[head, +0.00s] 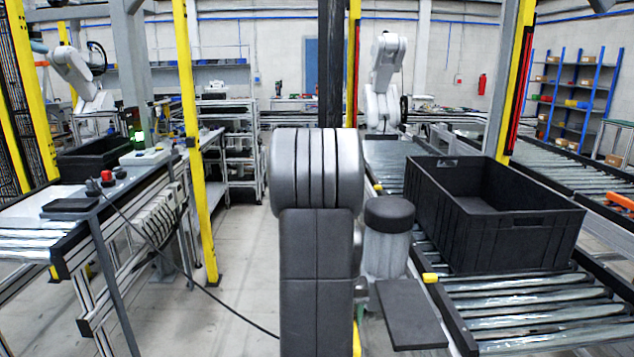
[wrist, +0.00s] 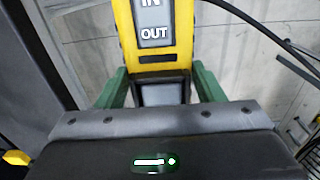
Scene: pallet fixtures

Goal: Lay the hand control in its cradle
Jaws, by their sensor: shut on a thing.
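The hand control (wrist: 128,38) is yellow with grey keys marked IN and OUT, seen upright at the top centre of the wrist view. My gripper (wrist: 160,92) is shut on its lower end, a green finger on each side. The hand control is held over grey floor, away from any bench surface.
A black cable (head: 170,262) runs from the left bench down across the floor behind my arm. Red and black knobs (head: 106,176) stand beside the holder. A yellow post (head: 190,110) rises right of the bench. A black crate (head: 500,240) sits on the right conveyor (head: 535,305).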

